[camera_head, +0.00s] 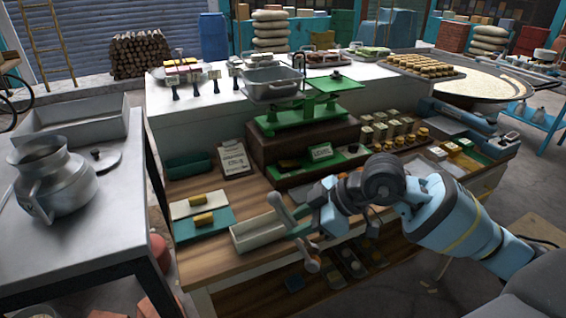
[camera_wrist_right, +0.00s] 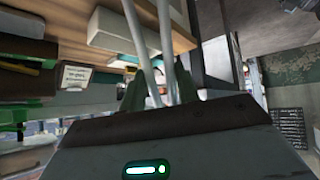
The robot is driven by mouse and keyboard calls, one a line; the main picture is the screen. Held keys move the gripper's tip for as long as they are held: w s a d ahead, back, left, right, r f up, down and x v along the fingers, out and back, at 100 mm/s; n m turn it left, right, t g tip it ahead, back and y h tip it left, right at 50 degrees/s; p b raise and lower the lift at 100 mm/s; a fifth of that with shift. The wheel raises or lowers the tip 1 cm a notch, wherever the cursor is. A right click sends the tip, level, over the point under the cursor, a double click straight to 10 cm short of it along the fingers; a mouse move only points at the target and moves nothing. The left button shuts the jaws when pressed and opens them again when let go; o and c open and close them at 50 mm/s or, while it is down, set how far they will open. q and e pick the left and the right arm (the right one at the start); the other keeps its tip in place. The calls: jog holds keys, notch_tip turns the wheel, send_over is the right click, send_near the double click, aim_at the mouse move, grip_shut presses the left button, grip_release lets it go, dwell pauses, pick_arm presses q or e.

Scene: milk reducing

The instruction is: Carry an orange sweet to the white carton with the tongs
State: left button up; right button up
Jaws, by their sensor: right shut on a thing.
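My right gripper (camera_head: 306,228) reaches in from the right, low over the front of the wooden counter. It is shut on the tongs, whose two pale arms (camera_wrist_right: 148,50) run up from the fingers in the right wrist view. The tong tips are out of that view, so I cannot tell whether they hold anything. The open white carton (camera_head: 248,241) lies on the counter just left of the gripper; a pale box edge, likely the carton, shows in the wrist view (camera_wrist_right: 110,32). One orange sweet (camera_head: 201,198) lies on a white board, another (camera_head: 203,219) on a teal one. My left gripper is out of view.
A green scale (camera_head: 300,118) stands on a dark wooden block behind the carton. A small sign (camera_head: 234,158) stands near the boards. A metal table with a jug (camera_head: 58,180) is at left. Stacked sweets (camera_head: 395,130) stand at the right of the counter.

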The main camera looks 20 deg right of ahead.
jog(key=shift+w+a+r, duration=0.2)
jog(key=shift+a+r, duration=0.05)
jog(key=shift+a, duration=0.05)
jog(key=d+f, duration=0.1)
jog(key=s+d+f, duration=0.1)
jog(key=d, duration=0.1)
jog(key=shift+d+m+t, duration=0.15)
jog(key=shift+m+t, duration=0.15)
jog(key=shift+m, duration=0.1)
